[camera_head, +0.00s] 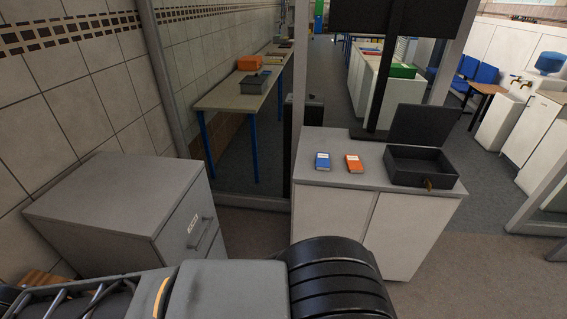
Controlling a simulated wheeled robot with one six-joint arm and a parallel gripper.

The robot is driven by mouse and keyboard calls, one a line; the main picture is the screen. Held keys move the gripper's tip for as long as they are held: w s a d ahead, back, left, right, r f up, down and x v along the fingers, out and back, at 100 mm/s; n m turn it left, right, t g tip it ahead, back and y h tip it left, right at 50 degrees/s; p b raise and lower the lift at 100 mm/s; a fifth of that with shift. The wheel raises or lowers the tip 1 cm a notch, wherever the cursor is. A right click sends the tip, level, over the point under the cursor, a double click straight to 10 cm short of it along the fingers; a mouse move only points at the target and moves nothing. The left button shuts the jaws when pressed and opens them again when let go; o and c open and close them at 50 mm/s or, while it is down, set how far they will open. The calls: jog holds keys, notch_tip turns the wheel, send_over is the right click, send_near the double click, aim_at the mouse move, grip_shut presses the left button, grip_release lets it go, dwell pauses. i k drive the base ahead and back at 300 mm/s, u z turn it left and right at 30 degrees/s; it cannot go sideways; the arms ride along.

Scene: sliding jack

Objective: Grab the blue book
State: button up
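A small blue book (322,161) with a pale label lies flat on the grey top of a white cabinet (307,174), near its left end. An orange-red book (354,163) lies a short way to its right, apart from it. My arm crosses the bottom of the view, in front of the cabinet. My gripper is not visible, so its state is not shown.
An open black box (420,168) with a raised lid stands on the right of the cabinet top. A dark screen (432,16) on a post rises behind. A grey drawer cabinet (118,200) stands at left. Glass partition posts (300,70) stand behind the white cabinet.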

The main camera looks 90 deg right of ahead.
aim_at(322, 159)
jog(key=i, duration=0.5)
jog(key=z, duration=3.75)
jog(key=i, duration=1.65)
